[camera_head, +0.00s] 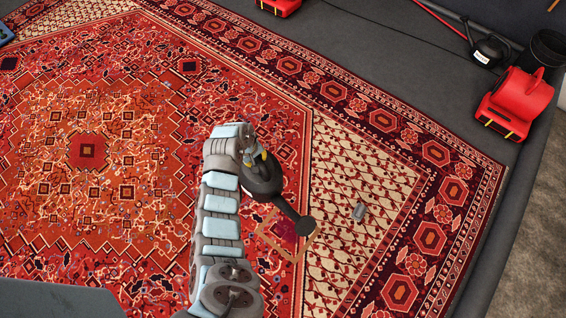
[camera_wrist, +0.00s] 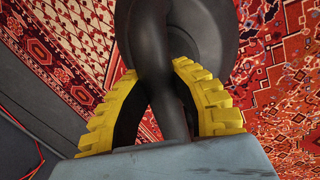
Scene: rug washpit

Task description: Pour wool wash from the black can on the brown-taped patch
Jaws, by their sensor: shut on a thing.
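My gripper (camera_head: 259,158) is shut on the handle of a black can (camera_head: 264,181) above the rug. In the wrist view the yellow finger pads of my gripper (camera_wrist: 163,105) close around the handle, and the can's round dark body (camera_wrist: 205,40) shows beyond. The can's long spout reaches down and right in the head view, its round end over the right part of the brown-taped patch (camera_head: 275,247). The patch is a tape square with a dark reddish stain inside. I see no liquid stream. I cannot tell the can's exact tilt or height.
A small grey object (camera_head: 360,210) lies on the patterned rug (camera_head: 370,165) right of the patch. A second dark can with a white label (camera_head: 487,52), a black bucket (camera_head: 547,48) and a red blower (camera_head: 517,100) stand at upper right. Another red blower (camera_head: 281,5) is at the top.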

